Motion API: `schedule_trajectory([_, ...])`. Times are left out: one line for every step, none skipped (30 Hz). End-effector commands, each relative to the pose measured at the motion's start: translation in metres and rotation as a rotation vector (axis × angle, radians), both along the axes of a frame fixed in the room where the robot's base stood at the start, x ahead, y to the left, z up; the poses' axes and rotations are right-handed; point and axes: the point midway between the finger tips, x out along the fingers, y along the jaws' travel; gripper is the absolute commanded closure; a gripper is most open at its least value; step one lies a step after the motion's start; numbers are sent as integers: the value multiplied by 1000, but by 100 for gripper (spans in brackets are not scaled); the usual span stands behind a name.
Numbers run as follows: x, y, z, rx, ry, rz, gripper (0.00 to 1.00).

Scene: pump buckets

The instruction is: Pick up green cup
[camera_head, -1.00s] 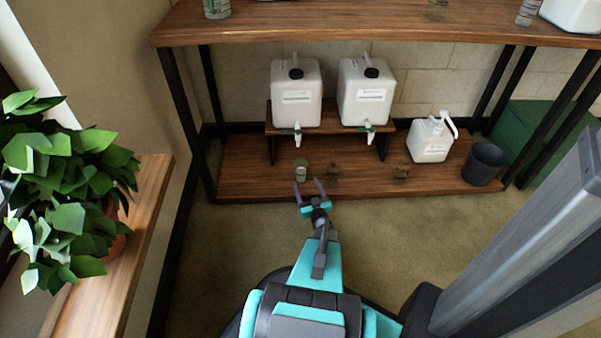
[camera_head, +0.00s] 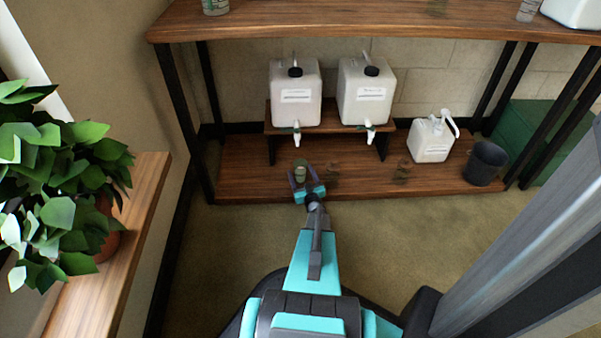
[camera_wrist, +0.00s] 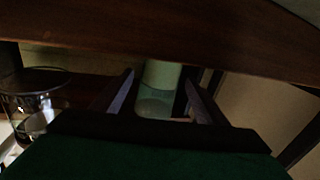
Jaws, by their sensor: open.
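The green cup (camera_head: 300,173) is small and stands upright on the lower wooden shelf, below the left white container. It also shows in the wrist view (camera_wrist: 157,90), pale green and partly see-through, between my two fingers. My gripper (camera_head: 303,180) is open at the shelf's front edge, with one finger on each side of the cup. In the wrist view a gap shows beside the cup on the right; whether the left finger touches it I cannot tell.
A clear glass (camera_wrist: 36,100) stands left of my gripper in the wrist view. Two white containers (camera_head: 295,92) (camera_head: 366,93) with taps stand on a riser behind. A white pump bottle (camera_head: 431,138) and dark bucket (camera_head: 484,163) are at right. The upper shelf (camera_head: 380,24) hangs overhead.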

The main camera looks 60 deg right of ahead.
Motion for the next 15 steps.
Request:
schedule_trajectory([0, 0, 0, 0, 0, 0, 33])
schedule_trajectory([1, 0, 0, 0, 0, 1, 33])
schedule_trajectory([1, -1, -1, 0, 0, 1, 33])
schedule_trajectory([2, -2, -1, 0, 0, 1, 33])
schedule_trajectory([3, -3, -1, 0, 0, 1, 33])
schedule_trajectory([5, -4, -2, -1, 0, 1, 33])
schedule_trajectory([6, -6, -2, -1, 0, 1, 33])
schedule_trajectory([8, -7, -2, -1, 0, 1, 33])
schedule_trajectory([11, -10, -2, -2, -1, 1, 33])
schedule_trajectory([13, -11, -2, -2, -1, 1, 33])
schedule_trajectory([15, -13, -3, -1, -1, 2, 33])
schedule_trajectory([17, -16, -3, -1, -1, 2, 33])
schedule_trajectory([20, -17, -3, -1, -1, 2, 33])
schedule_trajectory([22, -19, -3, -1, -1, 2, 33])
schedule_trajectory([25, -22, -3, -1, -1, 2, 33])
